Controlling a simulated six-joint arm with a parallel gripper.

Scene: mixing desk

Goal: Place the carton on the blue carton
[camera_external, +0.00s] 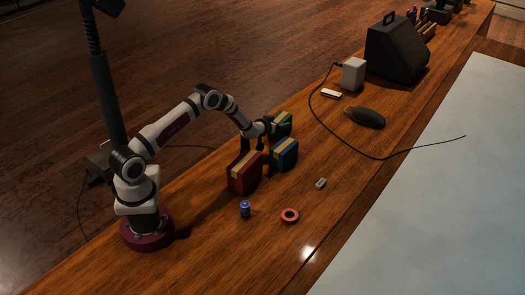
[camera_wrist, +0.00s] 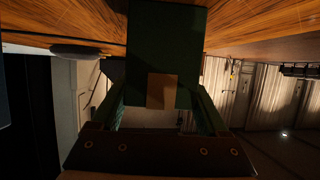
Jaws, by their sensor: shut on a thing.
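A dark green carton (camera_external: 284,122) with a tan strip is at my gripper (camera_external: 272,128), behind the blue carton in the external view. The wrist view shows the green carton (camera_wrist: 165,40) between the two fingers of my gripper (camera_wrist: 161,100), which is shut on it. The blue carton (camera_external: 287,156), also with a tan strip, stands upright on the wooden desk, just in front of the held carton. The blue carton partly covers the view there, so I cannot tell how high the green carton is above the desk.
A red carton (camera_external: 243,175) stands left of the blue one, close to it. A blue can (camera_external: 245,209), a red ring (camera_external: 290,216) and a small grey piece (camera_external: 320,183) lie in front.

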